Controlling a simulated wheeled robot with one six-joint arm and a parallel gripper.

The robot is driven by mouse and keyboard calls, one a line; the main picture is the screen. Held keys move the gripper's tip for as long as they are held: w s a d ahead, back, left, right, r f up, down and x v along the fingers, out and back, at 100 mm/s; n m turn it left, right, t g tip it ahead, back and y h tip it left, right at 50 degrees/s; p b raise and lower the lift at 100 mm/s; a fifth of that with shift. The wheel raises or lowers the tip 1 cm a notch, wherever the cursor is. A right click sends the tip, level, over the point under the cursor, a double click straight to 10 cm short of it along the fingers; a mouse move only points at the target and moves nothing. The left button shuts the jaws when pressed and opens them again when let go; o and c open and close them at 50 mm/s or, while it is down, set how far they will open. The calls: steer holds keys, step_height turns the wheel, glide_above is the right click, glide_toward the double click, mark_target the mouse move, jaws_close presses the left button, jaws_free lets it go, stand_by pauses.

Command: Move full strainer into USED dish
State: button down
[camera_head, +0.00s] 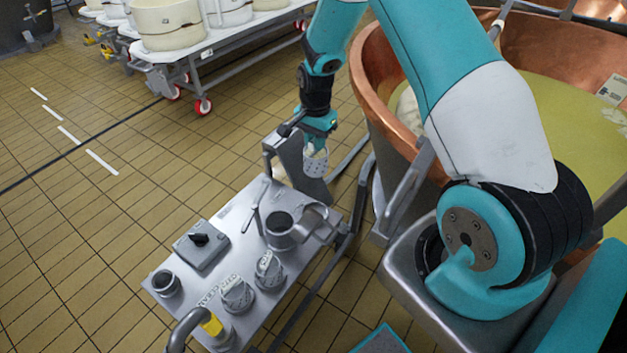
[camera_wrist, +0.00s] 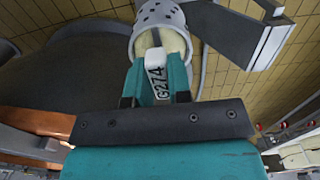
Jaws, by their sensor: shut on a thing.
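My gripper (camera_head: 318,127) is shut on the strainer (camera_head: 315,162), a small perforated metal cup, and holds it up beside the vat. In the wrist view the strainer (camera_wrist: 160,14) shows at the top with pale cream contents, and its white tag marked G274 (camera_wrist: 157,78) sits between the teal fingers. Below is a steel cart top (camera_head: 225,222). On it stand a small empty-looking cup (camera_head: 165,283), a larger grey pot (camera_head: 283,230) and two more perforated strainers, a nearer one (camera_head: 237,294) and a farther one (camera_head: 268,268). I cannot tell which vessel is the USED dish.
An upright steel plate (camera_head: 300,165) stands at the cart's far end, close to the held strainer. A grey box with a black knob (camera_head: 201,245) sits on the cart. The copper vat (camera_head: 384,85) is at right. Open tiled floor (camera_head: 75,240) lies left.

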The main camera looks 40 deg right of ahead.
step_height(320, 180, down, 11)
steer(key=b, duration=0.8)
steer(key=shift+f, duration=0.1)
steer(key=shift+s+a, duration=0.1)
stand_by(0.3)
steer(key=shift+f, duration=0.15)
step_height(320, 180, down, 9)
steer(key=b, duration=0.5)
stand_by(2.2)
steer(key=shift+f+b, duration=0.35)
steer(key=shift+f, duration=0.2)
stand_by(0.6)
steer(key=c, duration=1)
jaws_free()
steer(key=shift+o, duration=0.2)
steer(key=shift+r, duration=0.1)
